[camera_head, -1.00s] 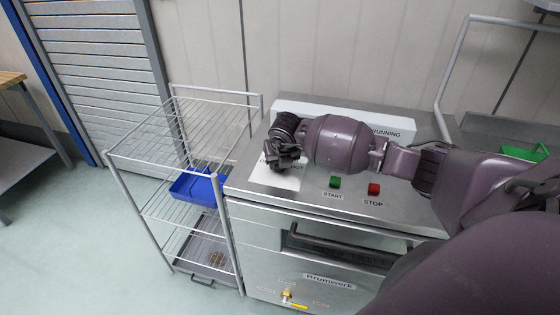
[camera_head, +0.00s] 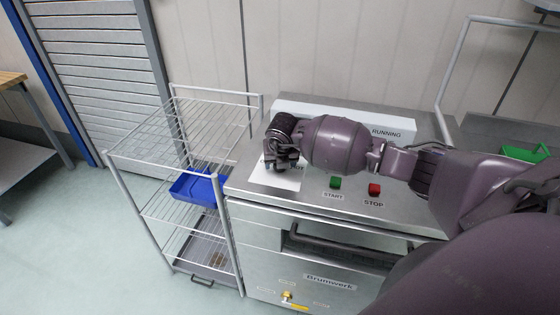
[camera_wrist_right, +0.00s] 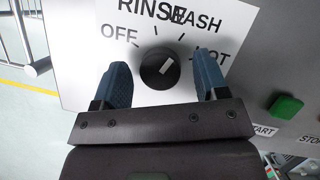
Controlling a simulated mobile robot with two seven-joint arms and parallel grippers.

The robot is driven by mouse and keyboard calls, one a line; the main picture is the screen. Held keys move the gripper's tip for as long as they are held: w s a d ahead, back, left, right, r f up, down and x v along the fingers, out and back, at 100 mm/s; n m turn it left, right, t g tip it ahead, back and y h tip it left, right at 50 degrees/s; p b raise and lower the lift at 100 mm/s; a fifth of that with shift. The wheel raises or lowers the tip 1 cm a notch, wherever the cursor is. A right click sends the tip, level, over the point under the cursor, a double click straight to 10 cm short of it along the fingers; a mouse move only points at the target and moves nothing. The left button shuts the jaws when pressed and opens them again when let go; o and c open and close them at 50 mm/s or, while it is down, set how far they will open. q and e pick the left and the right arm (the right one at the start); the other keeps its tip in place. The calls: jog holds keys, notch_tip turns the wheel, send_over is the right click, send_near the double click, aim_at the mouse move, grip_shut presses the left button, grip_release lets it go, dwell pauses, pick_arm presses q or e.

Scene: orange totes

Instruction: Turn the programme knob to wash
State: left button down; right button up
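The programme knob (camera_wrist_right: 160,68) is round and black with a white pointer line. It sits on a white label plate (camera_wrist_right: 85,55) marked OFF, RINSE, WASH and HOT, which also shows in the head view (camera_head: 285,179). The pointer slants to the upper right; I cannot tell which mark it meets exactly. My right gripper (camera_wrist_right: 160,80) is open, with a blue fingertip on each side of the knob and a visible gap to it. In the head view the right gripper (camera_head: 283,160) hangs over the plate and hides the knob. My left gripper is not in view.
A green START button (camera_head: 335,183) and a red STOP button (camera_head: 374,189) lie right of the plate on the steel machine top. A wire rack (camera_head: 165,140) with a blue bin (camera_head: 197,188) stands left. A green tote (camera_head: 522,154) is at the right.

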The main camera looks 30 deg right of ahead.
jog(key=v, duration=1)
jog(key=shift+r, duration=0.4)
jog(key=shift+s+a, duration=0.1)
jog(key=shift+s, duration=0.05)
